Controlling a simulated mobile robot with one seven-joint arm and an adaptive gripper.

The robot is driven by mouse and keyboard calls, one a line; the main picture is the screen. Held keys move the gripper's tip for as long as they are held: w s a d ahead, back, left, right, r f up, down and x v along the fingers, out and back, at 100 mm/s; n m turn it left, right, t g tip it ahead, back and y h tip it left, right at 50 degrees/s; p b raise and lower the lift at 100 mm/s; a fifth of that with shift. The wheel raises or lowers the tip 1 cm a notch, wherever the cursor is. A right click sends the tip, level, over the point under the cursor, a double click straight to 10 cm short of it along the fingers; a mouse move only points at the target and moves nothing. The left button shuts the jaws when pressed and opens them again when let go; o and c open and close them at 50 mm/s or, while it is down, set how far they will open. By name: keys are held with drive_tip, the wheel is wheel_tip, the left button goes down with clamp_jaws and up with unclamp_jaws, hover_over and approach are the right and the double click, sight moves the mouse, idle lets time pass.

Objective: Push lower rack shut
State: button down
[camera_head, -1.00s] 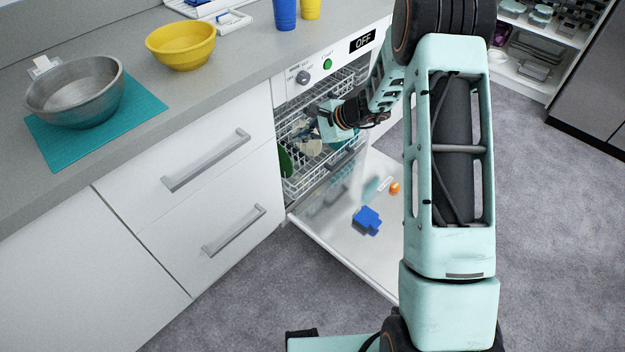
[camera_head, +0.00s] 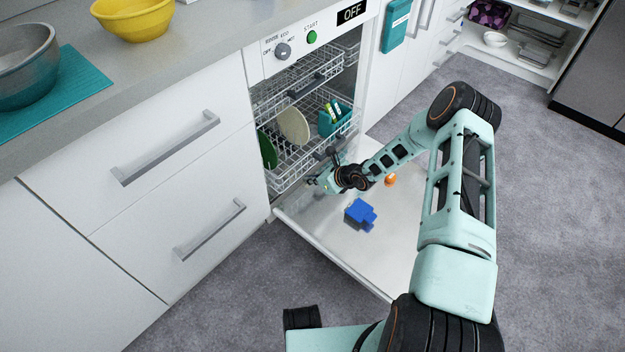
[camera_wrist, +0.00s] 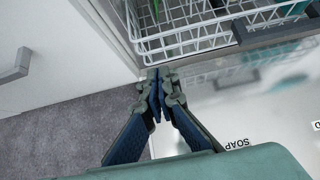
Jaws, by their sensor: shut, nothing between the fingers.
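The lower rack (camera_head: 285,174) is a white wire basket in the open dishwasher, with its front edge a little out over the open door. My gripper (camera_head: 314,181) is just in front of the rack, low above the door. In the wrist view my gripper (camera_wrist: 158,80) has its fingertips together, empty, close to the rack's front wires (camera_wrist: 200,40). Contact cannot be told.
The dishwasher door (camera_head: 385,255) lies open. A blue block-like thing (camera_head: 360,214) and an orange piece (camera_head: 391,180) lie on it. The upper rack (camera_head: 290,92) is above. White drawers with grey handles (camera_head: 165,148) stand at left. Grey floor is clear at right.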

sight(288, 174)
drive_tip(key=b+x, duration=0.1)
drive_tip(key=x, duration=0.1)
drive_tip(key=b+x, duration=0.1)
drive_tip(key=x, duration=0.2)
drive_tip(key=w+r+b+x, duration=0.1)
drive_tip(key=x, duration=0.1)
drive_tip(key=shift+w+a+f, duration=0.1)
drive_tip(key=shift+a, duration=0.45)
drive_tip(key=shift+w+a+b, duration=0.3)
drive_tip(key=shift+w+a, duration=0.15)
drive_tip(key=shift+a+r, duration=0.1)
drive_tip(key=shift+r, duration=0.15)
